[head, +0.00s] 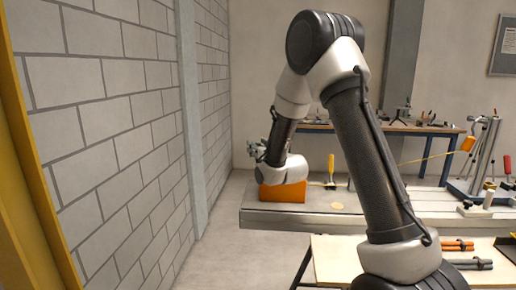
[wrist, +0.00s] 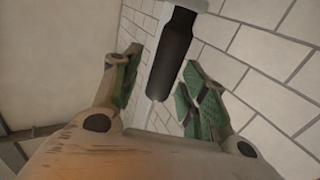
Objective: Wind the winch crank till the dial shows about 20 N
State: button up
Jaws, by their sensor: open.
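My gripper (head: 257,150) is at the far left end of my arm in the head view, above the left end of the long bench and pointing toward the wall. In the wrist view its two green-padded fingers (wrist: 164,84) are spread apart. A dark cylinder with a pale top (wrist: 176,52) shows between and beyond them; I cannot tell what it is or how far away. A tilted stand (head: 487,150) with an orange block (head: 468,143) on a yellow line stands at the right. I cannot make out the winch crank or the dial face in either view.
An orange block (head: 283,192) sits on the long bench (head: 300,218), close below my wrist. A yellow-handled upright tool (head: 331,170) stands beside it. A grey brick wall (head: 110,130) bounds the left. A wooden table (head: 335,262) with tools is in front. A workbench (head: 425,129) stands behind.

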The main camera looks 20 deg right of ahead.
jog(key=shift+c, duration=0.3)
grip_shut()
jog(key=w+d+m+h, duration=0.1)
jog(key=h, duration=0.1)
jog(key=w+d+m+h, duration=0.1)
jog(key=h, duration=0.1)
jog(key=shift+w+d+m, duration=0.3)
jog(key=shift+d, duration=0.05)
jog(key=shift+w+d, duration=0.25)
jog(key=shift+o, duration=0.3)
grip_release()
jog(key=shift+d, duration=0.1)
